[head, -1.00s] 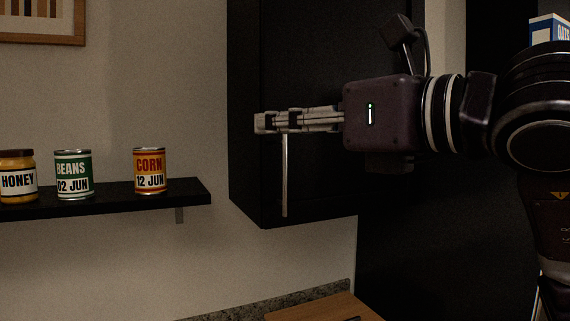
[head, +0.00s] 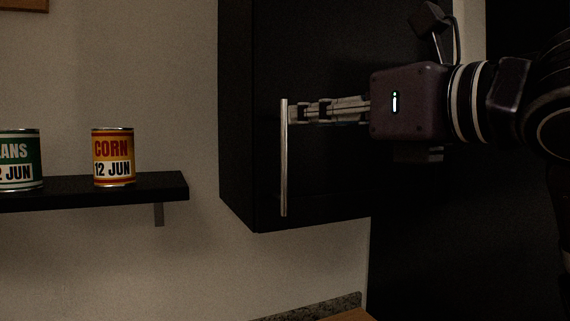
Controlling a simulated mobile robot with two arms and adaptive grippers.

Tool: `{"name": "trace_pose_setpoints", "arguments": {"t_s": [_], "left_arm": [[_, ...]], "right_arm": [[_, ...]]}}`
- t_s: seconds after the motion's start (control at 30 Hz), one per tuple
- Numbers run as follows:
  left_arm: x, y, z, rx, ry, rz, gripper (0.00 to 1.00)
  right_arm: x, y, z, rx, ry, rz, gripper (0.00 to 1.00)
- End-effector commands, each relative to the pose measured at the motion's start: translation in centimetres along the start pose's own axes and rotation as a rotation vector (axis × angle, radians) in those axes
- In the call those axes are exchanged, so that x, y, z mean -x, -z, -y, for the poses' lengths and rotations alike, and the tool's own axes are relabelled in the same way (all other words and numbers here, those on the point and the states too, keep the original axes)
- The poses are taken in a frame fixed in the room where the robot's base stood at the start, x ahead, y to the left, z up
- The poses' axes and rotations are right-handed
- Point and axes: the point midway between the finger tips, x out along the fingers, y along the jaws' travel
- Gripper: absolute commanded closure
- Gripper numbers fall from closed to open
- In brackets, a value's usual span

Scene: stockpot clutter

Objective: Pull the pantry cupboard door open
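The dark pantry cupboard (head: 330,185) hangs on the wall in the middle of the head view. Its door looks shut, with no gap that I can make out. The upright metal bar handle (head: 284,165) is near the door's left edge, and its full length shows. My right gripper (head: 297,113) reaches in from the right across the door front. Its fingertips end just right of the handle's upper part. I cannot tell whether they touch it, or how far apart the fingers are. My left gripper is not in view.
A black wall shelf (head: 165,187) on the left holds a corn can (head: 113,158) and a green beans can (head: 20,160). A speckled counter edge (head: 325,306) shows below the cupboard. The wall between shelf and cupboard is bare.

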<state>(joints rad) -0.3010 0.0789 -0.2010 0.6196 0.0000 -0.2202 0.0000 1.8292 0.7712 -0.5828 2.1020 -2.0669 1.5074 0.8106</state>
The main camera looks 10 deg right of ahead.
Motion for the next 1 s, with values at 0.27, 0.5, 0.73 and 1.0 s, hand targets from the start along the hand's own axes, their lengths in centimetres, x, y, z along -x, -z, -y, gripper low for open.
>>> {"name": "trace_pose_setpoints", "arguments": {"t_s": [0.27,0.5,0.73,1.0], "left_arm": [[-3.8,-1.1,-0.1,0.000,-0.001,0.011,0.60],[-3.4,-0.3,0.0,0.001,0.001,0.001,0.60],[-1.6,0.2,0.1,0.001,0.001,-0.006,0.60],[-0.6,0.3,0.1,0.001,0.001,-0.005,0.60]], "right_arm": [[0.0,3.8,0.0,0.000,0.000,0.000,0.75],[-1.3,4.0,0.0,-0.001,-0.001,-0.004,0.75],[-5.0,3.9,0.0,-0.002,-0.002,-0.005,0.75],[-7.7,4.1,0.0,-0.001,-0.001,-0.002,0.75]]}}
